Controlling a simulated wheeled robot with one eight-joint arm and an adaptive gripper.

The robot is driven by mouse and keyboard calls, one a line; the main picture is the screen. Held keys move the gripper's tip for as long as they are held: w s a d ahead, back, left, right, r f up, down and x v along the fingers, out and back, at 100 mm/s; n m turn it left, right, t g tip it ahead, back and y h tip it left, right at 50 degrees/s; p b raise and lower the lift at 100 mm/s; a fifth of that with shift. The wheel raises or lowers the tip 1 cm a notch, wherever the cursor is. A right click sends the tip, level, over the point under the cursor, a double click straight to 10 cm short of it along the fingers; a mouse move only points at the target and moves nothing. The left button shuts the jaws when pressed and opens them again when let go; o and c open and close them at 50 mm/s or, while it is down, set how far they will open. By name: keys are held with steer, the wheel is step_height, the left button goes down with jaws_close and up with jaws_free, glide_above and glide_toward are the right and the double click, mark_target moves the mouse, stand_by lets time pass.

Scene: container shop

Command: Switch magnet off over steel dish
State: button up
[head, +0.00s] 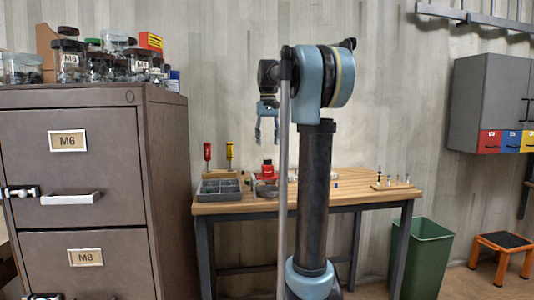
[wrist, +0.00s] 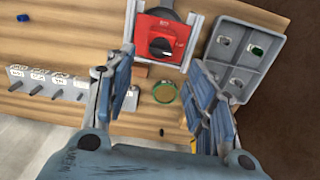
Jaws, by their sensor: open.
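My gripper (head: 267,131) hangs above the workbench in the head view, fingers down. In the wrist view my gripper (wrist: 163,95) is open, with nothing between its fingers. A red block with a black rotary knob (wrist: 160,38) sits on a light plate beyond the fingertips; it may be the switchable magnet. What seems the same red, black-topped thing (head: 267,167) stands on the bench below my gripper. A small round green-rimmed item (wrist: 165,92) lies between the fingers in the picture, on the bench. I cannot tell which item is the steel dish.
A grey compartment tray (head: 221,196) holds small parts, beside the red thing. Red (head: 207,151) and yellow (head: 230,152) handled tools stand behind it. A block with upright pins (head: 397,186) is at the bench's right. A brown cabinet (head: 165,170) stands left, a green bin (head: 425,245) right.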

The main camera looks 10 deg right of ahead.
step_height(320, 180, up, 4)
steer(key=shift+r, duration=0.25)
steer(key=s+f+t, duration=0.1)
steer(key=s+f, duration=1.6)
steer(key=f, duration=0.4)
steer(key=s+f+t, duration=0.1)
steer(key=s+f, duration=1.7)
steer(key=f, duration=0.3)
steer(key=shift+d+f, duration=0.1)
steer(key=shift+w+f, duration=0.2)
steer(key=shift+w, duration=0.25)
